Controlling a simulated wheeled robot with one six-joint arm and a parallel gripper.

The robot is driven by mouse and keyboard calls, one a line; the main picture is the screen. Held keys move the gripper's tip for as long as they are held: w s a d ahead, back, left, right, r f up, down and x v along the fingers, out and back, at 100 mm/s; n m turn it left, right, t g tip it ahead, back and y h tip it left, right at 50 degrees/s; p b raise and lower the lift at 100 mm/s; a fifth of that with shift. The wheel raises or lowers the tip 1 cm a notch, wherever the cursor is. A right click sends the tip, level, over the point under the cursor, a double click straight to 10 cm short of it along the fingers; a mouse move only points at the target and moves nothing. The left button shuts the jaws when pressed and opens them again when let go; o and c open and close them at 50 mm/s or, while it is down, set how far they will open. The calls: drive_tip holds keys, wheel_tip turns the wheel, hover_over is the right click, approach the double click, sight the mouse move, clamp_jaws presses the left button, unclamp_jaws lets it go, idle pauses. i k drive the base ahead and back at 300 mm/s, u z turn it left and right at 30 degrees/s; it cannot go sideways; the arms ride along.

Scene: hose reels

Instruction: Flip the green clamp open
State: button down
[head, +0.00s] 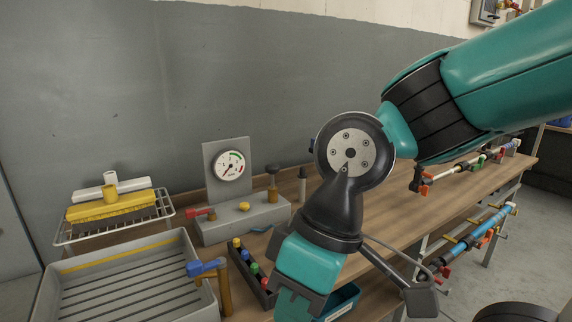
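Small green parts, one perhaps the green clamp (480,161), show on a pale hose or pipe (460,170) along the far edge of the bench at right. They are too small to tell whether a clamp is open or shut. My arm crosses the right half of the head view and bends down over the bench. A dark end piece (420,301), perhaps part of my gripper, shows at lower right of my wrist, below and left of the green parts and apart from them. My fingertips cannot be made out.
A gauge stand (228,165) is on the wooden bench (396,215). A grey slatted tray (130,285), a wire rack (105,228) with a yellow brush and a narrow holder (252,272) of coloured caps are at left. A blue hose (480,238) with red and yellow fittings runs below the bench edge.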

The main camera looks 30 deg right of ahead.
sight(481, 161)
drive_tip(key=z, duration=2.95)
drive_tip(key=i, duration=1.5)
drive_tip(key=u, duration=2.35)
drive_tip(key=i, duration=1)
